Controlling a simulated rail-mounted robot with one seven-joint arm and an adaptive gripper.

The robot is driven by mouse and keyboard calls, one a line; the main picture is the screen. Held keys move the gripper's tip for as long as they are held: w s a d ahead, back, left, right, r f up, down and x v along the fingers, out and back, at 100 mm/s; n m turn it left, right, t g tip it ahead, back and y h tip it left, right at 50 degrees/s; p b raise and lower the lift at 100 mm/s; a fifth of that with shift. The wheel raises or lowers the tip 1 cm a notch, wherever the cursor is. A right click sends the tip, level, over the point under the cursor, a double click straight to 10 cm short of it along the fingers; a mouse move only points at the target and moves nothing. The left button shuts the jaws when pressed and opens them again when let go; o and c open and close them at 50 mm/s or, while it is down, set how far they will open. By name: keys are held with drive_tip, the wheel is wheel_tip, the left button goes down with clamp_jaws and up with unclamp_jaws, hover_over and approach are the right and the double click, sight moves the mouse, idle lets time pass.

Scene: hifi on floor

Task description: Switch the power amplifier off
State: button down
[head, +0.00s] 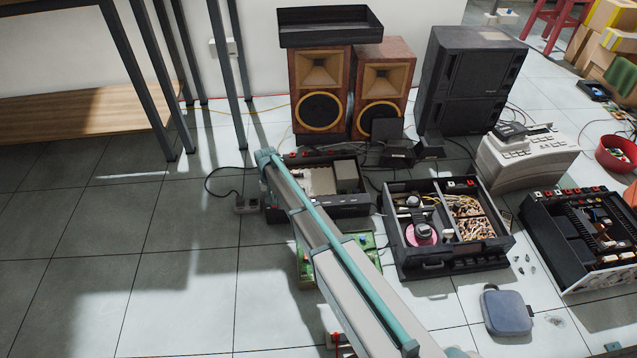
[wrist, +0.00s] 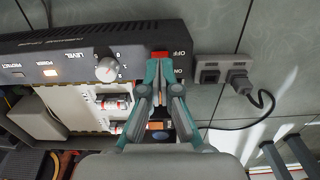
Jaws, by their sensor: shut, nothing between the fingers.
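The power amplifier (wrist: 45,44) shows in the wrist view as a dark panel with a level knob (wrist: 108,69) and small protect and power lights. A red switch (wrist: 160,54) sits beside the OFF and ON lettering, partly hidden by my fingertips. My gripper (wrist: 160,70) is shut and empty, its tips right at the switch; I cannot tell whether they touch it. In the head view the open-topped amplifier (head: 345,207) stands on the floor, partly covered by my arm; the switch and my fingertips are hidden there.
A power socket block (wrist: 208,72) with a plug lies beside the amplifier. Speakers (head: 320,95) stand behind it. A green circuit board (head: 305,268) and another open chassis (head: 450,262) are close by. The tiled floor at left is clear, beyond the metal table legs (head: 150,80).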

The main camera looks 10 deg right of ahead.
drive_tip(key=shift+f, duration=0.95)
idle(0.6)
drive_tip(key=shift+r, duration=0.1)
drive_tip(key=shift+r+p, duration=2.65)
drive_tip(key=shift+r, duration=0.75)
